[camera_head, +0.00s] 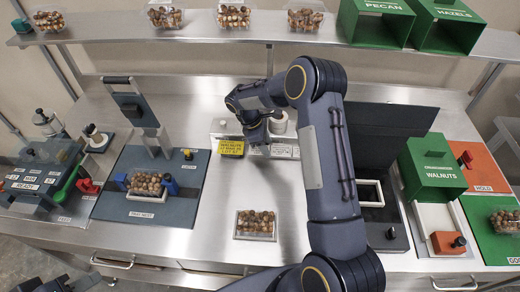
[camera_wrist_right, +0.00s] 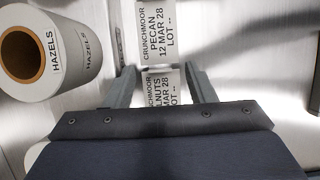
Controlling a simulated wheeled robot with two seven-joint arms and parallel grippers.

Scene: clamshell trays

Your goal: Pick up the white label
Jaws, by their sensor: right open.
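Two white printed labels lie in a line in the right wrist view. The pecan label (camera_wrist_right: 157,30) is farther off, and the walnuts label (camera_wrist_right: 161,87) is nearer, its lower part hidden by my gripper body. My right gripper (camera_wrist_right: 158,72) is open, with one finger on each side of the walnuts label and no visible grip on it. In the head view my right gripper (camera_head: 258,140) is low over the bench, by the yellow sign and the white label strip (camera_head: 285,151). A dark part of my left arm shows at the bottom left; its jaws cannot be made out.
A label roll marked HAZELS (camera_wrist_right: 55,52) stands left of the labels. A yellow sign (camera_head: 231,148) is beside my right gripper. A filled clear tray (camera_head: 255,224) sits on the bare bench front. A green walnuts bin (camera_head: 432,168) stands at right.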

